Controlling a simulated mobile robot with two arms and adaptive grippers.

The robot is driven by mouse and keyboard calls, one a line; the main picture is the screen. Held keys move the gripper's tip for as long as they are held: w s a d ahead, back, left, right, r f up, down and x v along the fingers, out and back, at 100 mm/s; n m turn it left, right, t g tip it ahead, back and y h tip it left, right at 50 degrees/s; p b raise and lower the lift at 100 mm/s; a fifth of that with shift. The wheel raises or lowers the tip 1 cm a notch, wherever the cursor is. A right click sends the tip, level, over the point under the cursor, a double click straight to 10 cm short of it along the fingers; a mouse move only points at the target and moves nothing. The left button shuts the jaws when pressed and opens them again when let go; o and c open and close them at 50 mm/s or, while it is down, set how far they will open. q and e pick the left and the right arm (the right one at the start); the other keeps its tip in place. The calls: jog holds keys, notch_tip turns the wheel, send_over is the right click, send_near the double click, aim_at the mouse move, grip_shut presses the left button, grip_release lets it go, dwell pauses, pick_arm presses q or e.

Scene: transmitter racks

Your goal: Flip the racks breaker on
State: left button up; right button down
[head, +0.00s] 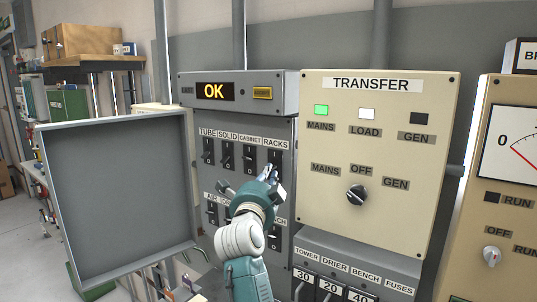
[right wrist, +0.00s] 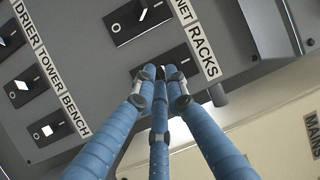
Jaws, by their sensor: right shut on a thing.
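The racks breaker (head: 277,156) is a black switch under the RACKS label (head: 276,143), at the right end of the upper row on the grey breaker panel. My right gripper (head: 268,174) is at this breaker, its fingers shut on the switch. In the right wrist view, my blue fingers (right wrist: 163,73) come together over the racks breaker's black plate (right wrist: 182,54), beside the RACKS label (right wrist: 203,50). The fingertips hide the lever, so I cannot tell its position. My left gripper is not in view.
The cabinet breaker (head: 249,157) is close on the left, with more breakers in the lower row. An open grey door (head: 118,205) stands left of the panel. A display (head: 214,91) above reads OK. The beige transfer panel (head: 425,200) stands to the right.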

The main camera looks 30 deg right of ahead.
aim_at(270, 161)
notch_tip(270, 161, up, 2)
jog(key=g+y+p, duration=0.1)
jog(key=p, duration=0.1)
jog(key=m+p, duration=0.1)
jog(key=p, duration=0.2)
jog(key=shift+r+g+y, duration=0.2)
jog(key=shift+g+y, duration=0.2)
jog(key=shift+r+p, duration=0.1)
jog(key=shift+p, duration=0.35)
jog(key=shift+r+m+g+y, duration=0.1)
jog(key=shift+m+g+y, duration=0.25)
jog(key=shift+y, duration=0.25)
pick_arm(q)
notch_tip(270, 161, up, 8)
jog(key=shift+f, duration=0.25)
pick_arm(e)
jog(key=shift+d+r+m+g+y, duration=0.25)
jog(key=shift+r+m+g+y, duration=0.15)
jog(key=shift+g+y, duration=0.6)
jog(key=shift+d+r, duration=0.1)
jog(key=shift+r, duration=0.15)
jog(key=c, duration=1.9)
grip_release()
jog(key=shift+f, duration=0.15)
jog(key=shift+w, duration=0.1)
